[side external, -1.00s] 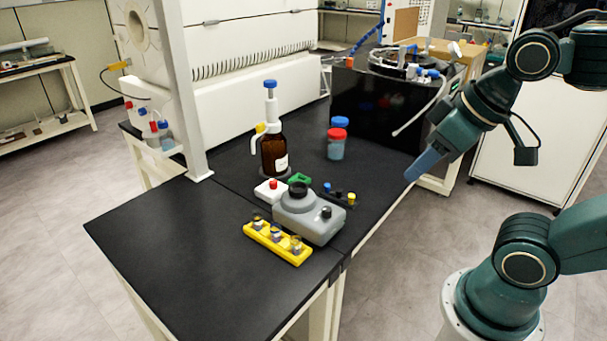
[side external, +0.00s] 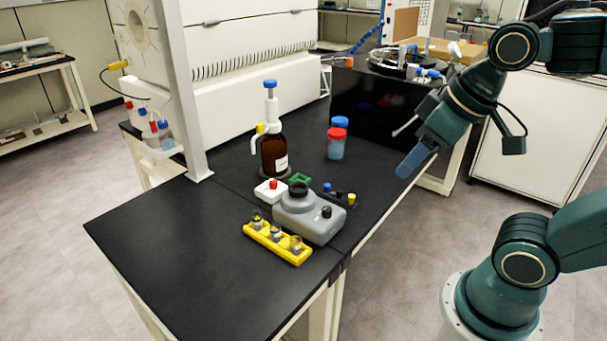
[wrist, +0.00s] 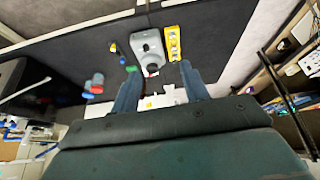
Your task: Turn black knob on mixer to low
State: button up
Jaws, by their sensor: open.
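The grey mixer (side external: 309,222) sits near the front right edge of the black bench. Its black knob (side external: 326,212) is on the right part of the body, beside a round dark top (side external: 298,188). In the wrist view the mixer (wrist: 148,47) is at upper centre, beyond my fingers; the setting of the knob is too small to read. My gripper (side external: 404,172) is up and to the right of the mixer, in the air near the bench edge, apart from it. In the wrist view its two blue fingers (wrist: 158,80) stand wide apart with nothing between them.
A yellow vial rack (side external: 277,245) stands in front of the mixer. A small white box (side external: 271,190) with a red button, a green piece (side external: 300,178) and a dark rack (side external: 340,196) are close behind. A brown bottle (side external: 273,155) and capped jars (side external: 336,147) stand farther back.

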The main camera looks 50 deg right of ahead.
jog(key=w+d+f+n+g, duration=0.2)
jog(key=w+d+g, duration=0.1)
jog(key=w, duration=0.8)
jog(key=n+g, duration=0.2)
jog(key=n, duration=0.1)
send_over(327, 209)
notch_tip(327, 209, down, 9)
jog(key=shift+d, duration=0.1)
jog(key=shift+f, duration=0.1)
notch_tip(327, 209, down, 14)
jog(key=shift+r, duration=0.15)
jog(key=shift+c, duration=0.3)
grip_shut()
